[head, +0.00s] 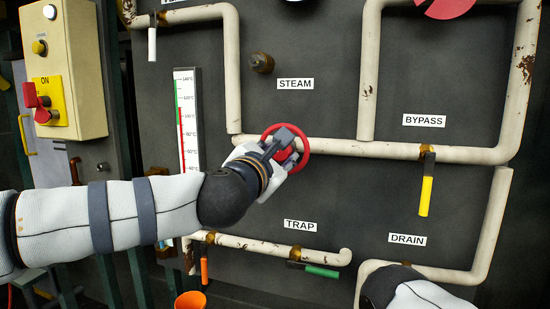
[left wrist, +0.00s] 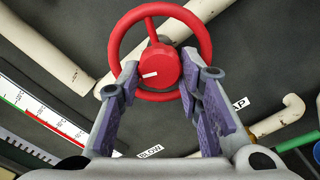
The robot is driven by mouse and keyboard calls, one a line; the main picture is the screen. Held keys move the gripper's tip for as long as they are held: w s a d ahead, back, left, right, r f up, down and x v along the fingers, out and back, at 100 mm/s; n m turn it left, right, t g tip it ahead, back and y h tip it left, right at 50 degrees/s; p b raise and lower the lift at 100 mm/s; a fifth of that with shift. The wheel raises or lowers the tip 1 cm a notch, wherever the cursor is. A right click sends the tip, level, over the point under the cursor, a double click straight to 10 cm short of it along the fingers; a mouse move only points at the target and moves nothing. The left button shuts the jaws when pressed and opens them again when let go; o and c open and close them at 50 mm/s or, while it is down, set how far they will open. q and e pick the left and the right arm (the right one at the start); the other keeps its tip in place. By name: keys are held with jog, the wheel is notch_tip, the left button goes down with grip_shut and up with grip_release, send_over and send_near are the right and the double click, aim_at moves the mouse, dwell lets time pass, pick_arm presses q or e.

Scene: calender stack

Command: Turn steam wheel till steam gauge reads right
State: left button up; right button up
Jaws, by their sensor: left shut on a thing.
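The red steam wheel (head: 303,150) sits on a white pipe below the STEAM label (head: 295,84). In the left wrist view the wheel (left wrist: 207,45) shows its round hub (left wrist: 158,68) with a white mark pointing left. My left gripper (head: 276,148) is shut on the wheel, its fingers on both sides of the hub. A tall white gauge (head: 196,88) in °C stands left of the wheel, with a green band above a red one. It also shows in the left wrist view (left wrist: 45,115). My right gripper is out of view; part of my right arm shows at bottom right.
A yellow BYPASS lever (head: 426,196) hangs at right. A green TRAP lever (head: 322,271) lies below the wheel, and an orange lever (head: 204,270) hangs at lower left. A beige control box (head: 82,75) with red and yellow switches is at upper left. White pipes cross the dark panel.

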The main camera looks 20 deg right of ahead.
pick_arm(q)
jog(key=n+b, duration=0.1)
jog(key=n, duration=0.4)
jog(key=shift+d+f+n, duration=0.1)
jog(key=shift+n, duration=0.2)
jog(key=n+b, duration=0.1)
jog(key=n, duration=0.3)
jog(key=n+b, duration=0.1)
jog(key=n, duration=0.4)
jog(key=shift+s+d+n+b, duration=0.1)
jog(key=shift+n+b, duration=0.25)
jog(key=shift+n, duration=0.05)
jog(key=shift+r+n+b, duration=0.15)
jog(key=shift+n+b, duration=0.1)
jog(key=shift+n, duration=1)
jog(key=shift+r+n+b, duration=0.15)
jog(key=shift+n+b, duration=0.05)
jog(key=shift+n, duration=1.05)
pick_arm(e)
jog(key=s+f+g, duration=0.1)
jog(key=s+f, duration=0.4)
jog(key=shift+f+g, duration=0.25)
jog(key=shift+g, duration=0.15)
pick_arm(q)
jog(key=o, duration=1.2)
jog(key=shift+c, duration=0.2)
